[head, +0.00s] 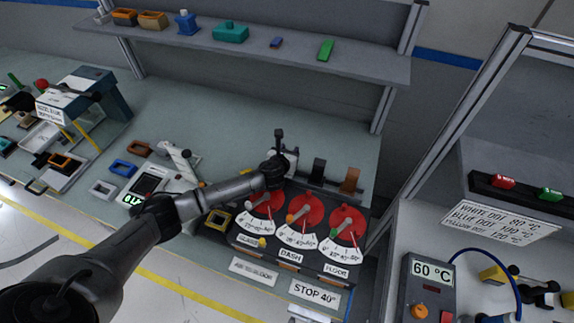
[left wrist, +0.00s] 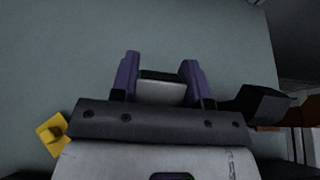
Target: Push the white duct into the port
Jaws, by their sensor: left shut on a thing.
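The white duct (head: 292,156) stands at the back left of the dashboard module (head: 245,243), mostly hidden by my left gripper (head: 281,158). In the left wrist view my left gripper (left wrist: 160,78) is shut on the white duct (left wrist: 160,94), which has a dark upper edge between the purple fingers. A black duct (head: 318,170) and a brown duct (head: 350,180) stand to its right; they also show at the right of the left wrist view. The port is hidden, so I cannot tell how deep the duct sits. My right gripper is not in view.
Three red dials (head: 303,209) with pointers fill the module's front. A yellow-rimmed block (head: 217,220) sits at its left. A shelf (head: 260,52) with small parts spans the back. The bench (head: 220,115) behind the module is clear. A 60 °C unit (head: 430,285) stands at right.

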